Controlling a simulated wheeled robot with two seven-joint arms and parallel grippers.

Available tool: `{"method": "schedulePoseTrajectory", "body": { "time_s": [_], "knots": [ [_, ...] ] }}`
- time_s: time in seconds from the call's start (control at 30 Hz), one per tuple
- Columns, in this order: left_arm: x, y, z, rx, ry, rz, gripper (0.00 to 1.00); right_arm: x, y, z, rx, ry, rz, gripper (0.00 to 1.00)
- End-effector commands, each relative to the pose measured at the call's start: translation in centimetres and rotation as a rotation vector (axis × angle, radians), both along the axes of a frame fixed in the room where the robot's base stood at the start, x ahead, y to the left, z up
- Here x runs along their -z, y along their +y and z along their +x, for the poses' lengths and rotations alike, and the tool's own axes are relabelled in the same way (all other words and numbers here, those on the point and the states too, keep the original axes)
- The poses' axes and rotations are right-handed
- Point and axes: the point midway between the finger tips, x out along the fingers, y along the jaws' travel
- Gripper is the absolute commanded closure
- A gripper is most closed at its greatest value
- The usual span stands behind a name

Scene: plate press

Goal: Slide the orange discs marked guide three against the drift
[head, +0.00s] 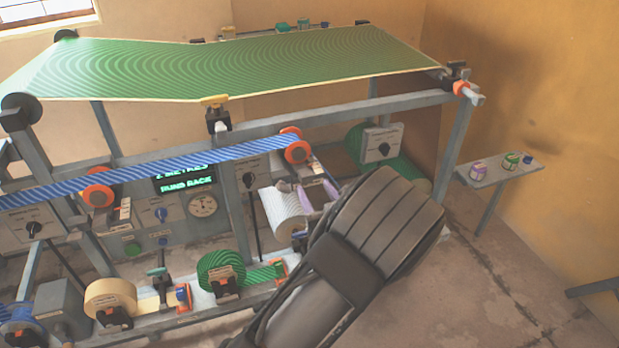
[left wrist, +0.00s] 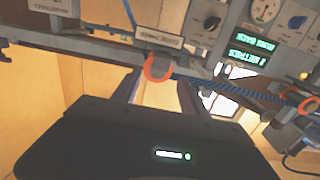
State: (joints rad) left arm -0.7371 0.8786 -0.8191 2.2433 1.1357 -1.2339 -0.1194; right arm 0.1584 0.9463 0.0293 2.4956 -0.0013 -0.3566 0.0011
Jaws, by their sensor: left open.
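An orange disc pair (head: 294,145) sits at the right end of the blue striped web in the head view. In the left wrist view, an orange disc (left wrist: 158,68) hangs below a white label (left wrist: 160,40) that appears upside down and seems to read guide three. My left gripper (head: 316,188) is below and right of the disc pair, its arm crossing the lower middle. In the left wrist view the gripper's fingers (left wrist: 159,90) are apart, with the disc between and just beyond their tips. I cannot tell whether they touch it. My right gripper is not in view.
Another orange disc (head: 97,190) guides the blue web (head: 190,162) at left. A green striped web (head: 250,60) runs above. A white roll (head: 287,215) hangs near the gripper. Green and cream rolls stand on the low rail.

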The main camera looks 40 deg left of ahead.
Motion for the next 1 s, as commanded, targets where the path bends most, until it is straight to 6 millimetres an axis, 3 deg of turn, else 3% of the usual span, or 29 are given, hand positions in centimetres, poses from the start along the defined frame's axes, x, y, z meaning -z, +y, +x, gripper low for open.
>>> {"method": "schedulePoseTrajectory", "body": {
  "time_s": [0.3,0.67,1.0],
  "knots": [
    [-0.1,3.8,2.6,-0.002,0.0,0.001,0.49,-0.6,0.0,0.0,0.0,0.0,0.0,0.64],
    [0.0,4.3,3.0,0.001,0.001,0.0,0.49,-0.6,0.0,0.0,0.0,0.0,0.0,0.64],
    [0.0,4.3,3.0,0.001,0.001,0.0,0.76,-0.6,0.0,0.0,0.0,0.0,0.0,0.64]
  ]
}}
